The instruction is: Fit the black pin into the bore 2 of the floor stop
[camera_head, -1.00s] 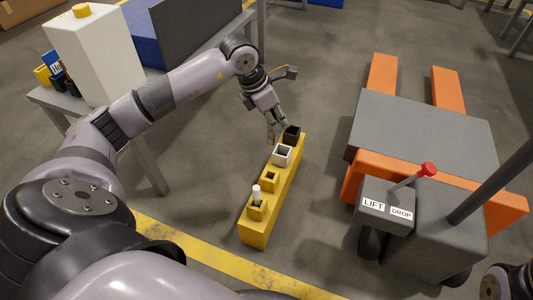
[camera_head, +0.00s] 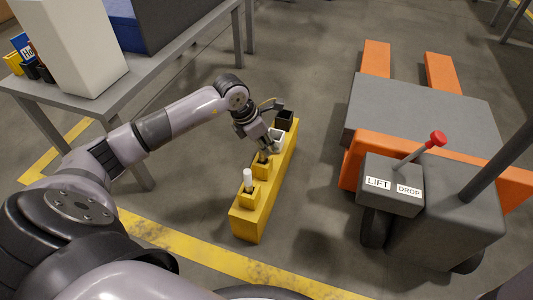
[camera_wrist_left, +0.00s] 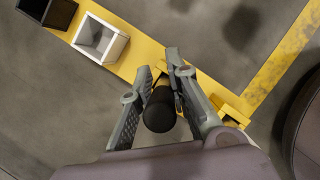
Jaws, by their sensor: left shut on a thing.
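My left gripper (camera_head: 263,150) is shut on the black pin (camera_wrist_left: 160,112), whose rounded end faces the wrist camera. The yellow floor stop (camera_head: 262,208) is a long bar on the floor with a row of square sockets. The gripper is over its second socket from the near end, a yellow one (camera_head: 261,170). The pin's far end is hidden by the fingers, so I cannot tell whether it is inside the bore. A white pin (camera_head: 247,178) stands upright in the nearest yellow socket (camera_head: 248,195). My right gripper is not in view.
A white socket (camera_head: 277,137) and a black socket (camera_head: 285,118) sit at the bar's far end. A grey and orange lift truck (camera_head: 425,120) stands to the right. A grey table (camera_head: 160,75) is at the upper left. Floor between bar and truck is clear.

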